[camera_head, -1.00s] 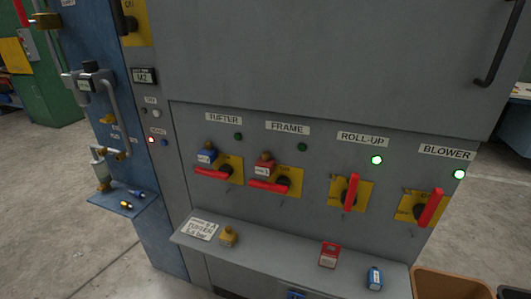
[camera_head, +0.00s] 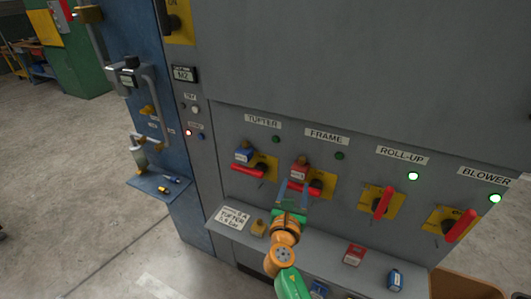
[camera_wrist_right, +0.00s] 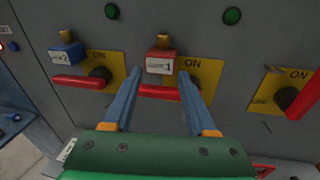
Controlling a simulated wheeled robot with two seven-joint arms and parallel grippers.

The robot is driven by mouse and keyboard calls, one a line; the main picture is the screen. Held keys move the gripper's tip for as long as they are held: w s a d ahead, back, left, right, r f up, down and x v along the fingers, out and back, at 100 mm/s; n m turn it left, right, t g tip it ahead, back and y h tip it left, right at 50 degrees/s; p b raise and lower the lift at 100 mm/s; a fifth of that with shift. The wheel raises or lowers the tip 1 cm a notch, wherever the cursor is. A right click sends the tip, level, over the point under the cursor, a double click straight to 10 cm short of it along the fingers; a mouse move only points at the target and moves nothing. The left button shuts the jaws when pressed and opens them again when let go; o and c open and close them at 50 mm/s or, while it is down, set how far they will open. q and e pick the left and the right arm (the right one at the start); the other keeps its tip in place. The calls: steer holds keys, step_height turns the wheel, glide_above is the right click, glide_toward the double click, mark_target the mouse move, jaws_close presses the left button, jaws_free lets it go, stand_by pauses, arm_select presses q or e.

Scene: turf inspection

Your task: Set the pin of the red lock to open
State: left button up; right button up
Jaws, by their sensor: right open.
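The red lock (camera_head: 298,173) has a white label and hangs at the FRAME switch on the grey panel. Its brass-coloured top piece (camera_wrist_right: 163,41) points up; I cannot tell the pin's setting. The FRAME handle (camera_wrist_right: 160,92) is red and lies level below the lock, on a yellow plate (camera_wrist_right: 206,76). My right gripper (camera_head: 293,187) is in front of the FRAME switch, just below the lock. In the right wrist view its blue fingers (camera_wrist_right: 152,88) are spread apart with nothing held between them, the lock appearing beyond them. My left gripper is in neither view.
A blue lock (camera_head: 243,155) hangs at the TUFTER switch to the left. The ROLL-UP (camera_head: 382,203) and BLOWER (camera_head: 460,226) handles are tilted upright. A shelf (camera_head: 325,262) juts out below, holding a brass item (camera_head: 258,227), a red item (camera_head: 353,254) and a blue one (camera_head: 395,280).

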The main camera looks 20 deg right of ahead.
mark_target(301, 163)
steer(key=shift+n+h, duration=0.3)
steer(key=shift+h, duration=0.1)
steer(key=w+d+b, duration=0.1)
steer(key=w, duration=0.1)
steer(key=w+d+r, duration=0.1)
steer(key=d, duration=0.1)
steer(key=w+d+r+b, duration=0.1)
steer(key=w+d, duration=0.1)
steer(key=shift+w+r+b, duration=0.15)
steer(key=shift+w+b, duration=0.15)
steer(key=shift+b, duration=0.05)
steer(key=shift+a+r, duration=0.1)
steer(key=shift+c, duration=0.3)
steer(key=shift+s, duration=0.1)
jaws_close()
steer(key=shift+r, duration=0.1)
